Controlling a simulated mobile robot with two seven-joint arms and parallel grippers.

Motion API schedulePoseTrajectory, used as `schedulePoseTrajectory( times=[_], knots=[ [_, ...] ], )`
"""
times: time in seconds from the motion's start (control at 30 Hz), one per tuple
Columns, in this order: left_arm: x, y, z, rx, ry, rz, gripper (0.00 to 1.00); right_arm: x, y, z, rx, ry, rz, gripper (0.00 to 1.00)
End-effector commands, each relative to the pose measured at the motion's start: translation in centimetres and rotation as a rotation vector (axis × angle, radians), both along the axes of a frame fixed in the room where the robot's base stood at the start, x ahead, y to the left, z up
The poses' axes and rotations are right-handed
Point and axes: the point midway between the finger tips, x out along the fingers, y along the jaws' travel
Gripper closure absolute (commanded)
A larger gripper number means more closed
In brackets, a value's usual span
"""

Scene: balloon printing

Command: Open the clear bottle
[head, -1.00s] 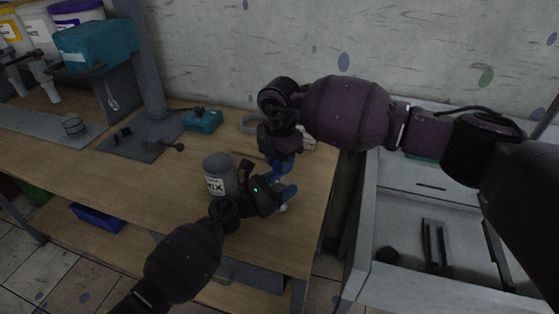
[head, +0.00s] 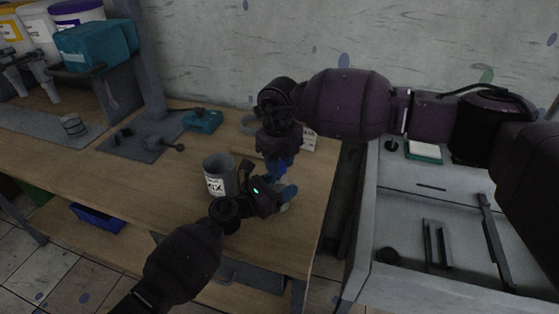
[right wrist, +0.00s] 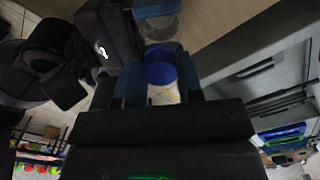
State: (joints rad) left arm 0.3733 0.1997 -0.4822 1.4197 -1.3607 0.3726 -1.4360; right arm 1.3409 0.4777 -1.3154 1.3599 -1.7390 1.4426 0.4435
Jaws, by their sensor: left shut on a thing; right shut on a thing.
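A blue cap (right wrist: 160,74) sits between the blue fingers of my right gripper (right wrist: 160,82) in the right wrist view. In the head view my right gripper (head: 279,163) points down from above, shut on the cap. My left gripper (head: 279,196) is just below it, shut on the clear bottle, over the table's right end. The bottle is mostly hidden by the grippers; only a pale bit (head: 284,207) shows beneath the left fingers. I cannot tell whether the cap is still seated on the bottle.
A grey cup labelled MIX (head: 217,178) stands on the wooden table (head: 150,190) close left of my left gripper. A teal box (head: 202,121) and a grey plate (head: 142,146) lie farther back. A grey machine (head: 410,215) stands right of the table.

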Motion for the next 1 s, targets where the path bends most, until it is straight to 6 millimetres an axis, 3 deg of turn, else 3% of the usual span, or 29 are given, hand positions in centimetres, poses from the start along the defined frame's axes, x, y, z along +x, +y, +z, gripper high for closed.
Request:
schedulePoseTrajectory(
  times=[1.0],
  knots=[
    [0.0, -0.01, -0.02, -0.001, 0.001, 0.0, 1.0, -0.08, 0.03, 0.1, 0.0, 0.0, 1.505, 0.95]
  ],
)
